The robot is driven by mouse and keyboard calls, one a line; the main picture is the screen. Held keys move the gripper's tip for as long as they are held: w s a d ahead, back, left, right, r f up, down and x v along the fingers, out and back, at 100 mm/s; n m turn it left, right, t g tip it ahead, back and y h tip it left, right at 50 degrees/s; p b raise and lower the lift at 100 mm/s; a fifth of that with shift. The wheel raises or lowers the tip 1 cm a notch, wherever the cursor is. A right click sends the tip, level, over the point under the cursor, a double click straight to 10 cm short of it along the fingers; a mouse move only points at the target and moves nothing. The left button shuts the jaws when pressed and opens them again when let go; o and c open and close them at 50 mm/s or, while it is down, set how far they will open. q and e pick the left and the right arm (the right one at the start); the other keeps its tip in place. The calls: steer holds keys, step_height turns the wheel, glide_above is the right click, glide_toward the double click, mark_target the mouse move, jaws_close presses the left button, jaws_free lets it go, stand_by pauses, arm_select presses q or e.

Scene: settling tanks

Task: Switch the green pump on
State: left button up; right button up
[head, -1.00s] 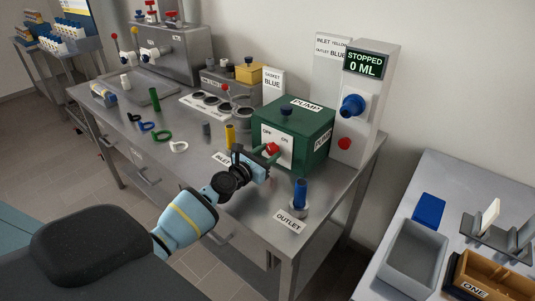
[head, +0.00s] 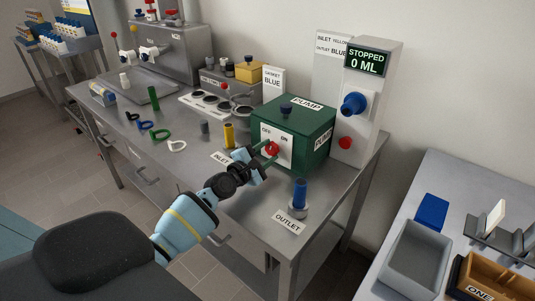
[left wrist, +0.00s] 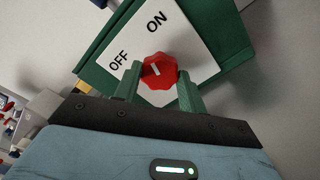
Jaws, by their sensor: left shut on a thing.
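The green pump (head: 306,143) is a box on the metal bench, with a white front plate marked OFF and ON. A red knob (left wrist: 160,71) sits on that plate; it also shows in the head view (head: 272,149), partly covered by the fingers. My left gripper (head: 268,151) is at the plate, its green fingers on both sides of the knob, shut on it. In the left wrist view, the knob's white mark points up the plate; I cannot tell exactly which label it faces. The display (head: 366,62) reads STOPPED, 0 ML. My right gripper is out of view.
A blue-topped outlet fitting (head: 300,196) stands in front of the pump, and a yellow cylinder (head: 229,135) stands left of it. A blue knob (head: 353,104) and a red button (head: 345,143) are on the panel to the right. Several loose rings lie farther left.

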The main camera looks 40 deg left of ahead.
arm_select(q)
steer(key=m, duration=0.2)
steer(key=shift+m, duration=0.7)
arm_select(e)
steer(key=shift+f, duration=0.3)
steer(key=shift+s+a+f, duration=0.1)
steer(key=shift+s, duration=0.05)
arm_select(q)
steer(key=o, duration=1)
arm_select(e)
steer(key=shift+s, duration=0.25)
